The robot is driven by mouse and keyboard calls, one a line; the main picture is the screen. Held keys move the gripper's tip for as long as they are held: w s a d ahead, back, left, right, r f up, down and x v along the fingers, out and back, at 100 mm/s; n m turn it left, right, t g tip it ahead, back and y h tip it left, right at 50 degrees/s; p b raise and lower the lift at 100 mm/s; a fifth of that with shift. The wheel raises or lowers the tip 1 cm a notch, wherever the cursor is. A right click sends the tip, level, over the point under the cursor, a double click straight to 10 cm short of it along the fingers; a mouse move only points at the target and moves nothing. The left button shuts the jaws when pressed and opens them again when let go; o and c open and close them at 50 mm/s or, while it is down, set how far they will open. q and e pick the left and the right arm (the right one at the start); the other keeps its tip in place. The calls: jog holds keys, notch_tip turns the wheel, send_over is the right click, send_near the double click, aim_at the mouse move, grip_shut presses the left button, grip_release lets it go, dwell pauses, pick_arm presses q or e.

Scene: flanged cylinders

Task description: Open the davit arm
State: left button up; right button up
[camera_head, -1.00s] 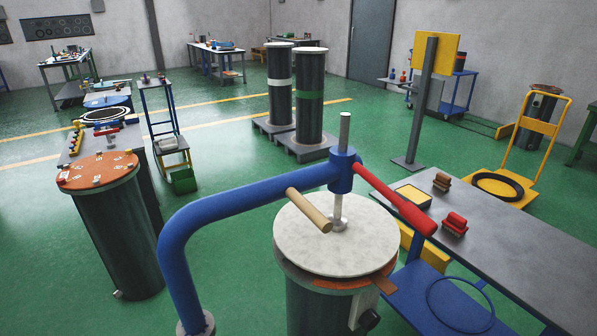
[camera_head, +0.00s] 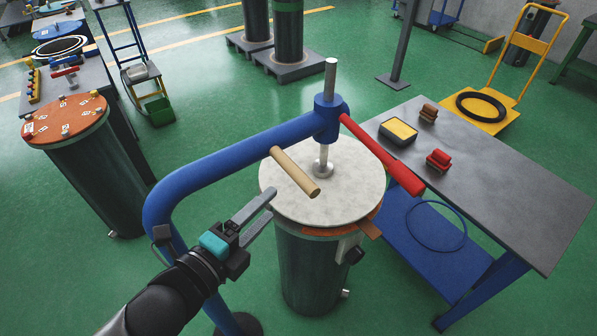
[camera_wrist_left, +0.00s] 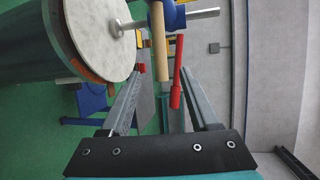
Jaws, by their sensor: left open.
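The blue davit arm (camera_head: 225,158) rises from the floor and bends over a dark cylinder (camera_head: 310,270). The rod's foot meets the pale round lid (camera_head: 345,190) on the cylinder. My left gripper (camera_head: 262,212) is open and empty, below the wooden handle and left of the lid, apart from both. In the left wrist view the wooden handle (camera_wrist_left: 159,45) and red handle (camera_wrist_left: 177,75) show ahead, beyond the open fingers (camera_wrist_left: 160,100). My right gripper is not in view.
A grey-topped table (camera_head: 490,190) with a yellow-topped box, a brown block and a red block stands right of the cylinder. Another cylinder with an orange lid (camera_head: 65,122) stands at left. Open green floor lies between them.

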aim_at(295, 180)
pick_arm(q)
jog(key=x, duration=1.2)
jog(key=shift+s, duration=0.1)
jog(key=shift+f, duration=0.1)
grip_shut()
dwell(1.0)
